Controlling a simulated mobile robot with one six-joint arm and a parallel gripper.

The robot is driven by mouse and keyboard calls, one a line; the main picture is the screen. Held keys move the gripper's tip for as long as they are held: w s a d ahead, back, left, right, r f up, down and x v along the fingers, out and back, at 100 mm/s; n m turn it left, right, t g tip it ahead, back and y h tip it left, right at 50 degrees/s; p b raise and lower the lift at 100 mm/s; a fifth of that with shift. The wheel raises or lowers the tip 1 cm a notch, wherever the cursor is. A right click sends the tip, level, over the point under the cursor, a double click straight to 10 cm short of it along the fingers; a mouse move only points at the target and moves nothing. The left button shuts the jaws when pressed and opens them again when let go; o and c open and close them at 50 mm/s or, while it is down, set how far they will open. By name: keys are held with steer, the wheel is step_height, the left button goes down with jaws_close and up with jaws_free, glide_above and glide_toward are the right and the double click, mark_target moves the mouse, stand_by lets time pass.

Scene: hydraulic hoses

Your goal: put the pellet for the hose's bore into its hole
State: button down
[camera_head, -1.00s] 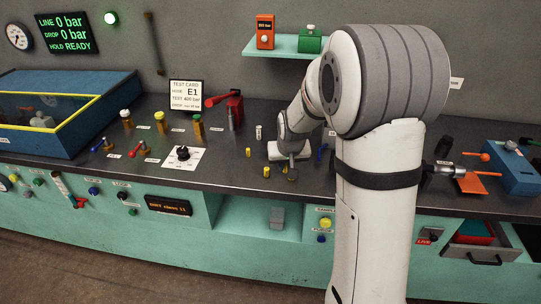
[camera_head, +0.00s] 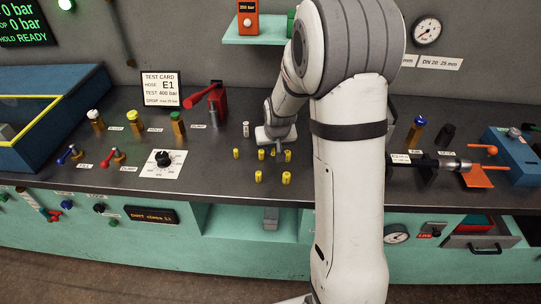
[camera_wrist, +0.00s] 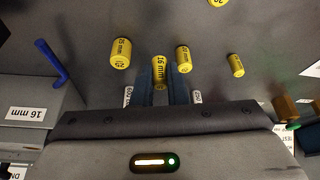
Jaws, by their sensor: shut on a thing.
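Several yellow pellets stand on the dark bench top, such as the one at the left front (camera_head: 258,176) and the one at the right front (camera_head: 286,178). My gripper (camera_head: 278,152) is among them. In the wrist view its two blue fingers (camera_wrist: 161,88) are shut on a yellow pellet (camera_wrist: 160,68), whose label seems to read 16 mm. A wider pellet (camera_wrist: 121,53) stands to its left, and another (camera_wrist: 183,59) is close on its right. The black hose (camera_head: 425,162) with a steel end fitting (camera_head: 456,165) lies at the right. The pellet hole is not clearly seen.
A test card (camera_head: 160,90) reads hose E1, 400 bar. A small white-labelled cylinder (camera_head: 246,129) stands behind the pellets. A blue lever (camera_wrist: 51,62) shows at the wrist view's left. Blue box (camera_head: 505,160) stands at the right. My arm hides the bench's middle right.

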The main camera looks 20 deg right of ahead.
mark_target(271, 163)
steer(key=shift+a+f, duration=0.2)
steer(key=shift+f, duration=1.95)
steer(key=shift+f, duration=0.25)
steer(key=c, duration=1.5)
jaws_free()
steer(key=shift+r, duration=0.1)
steer(key=shift+o, duration=0.2)
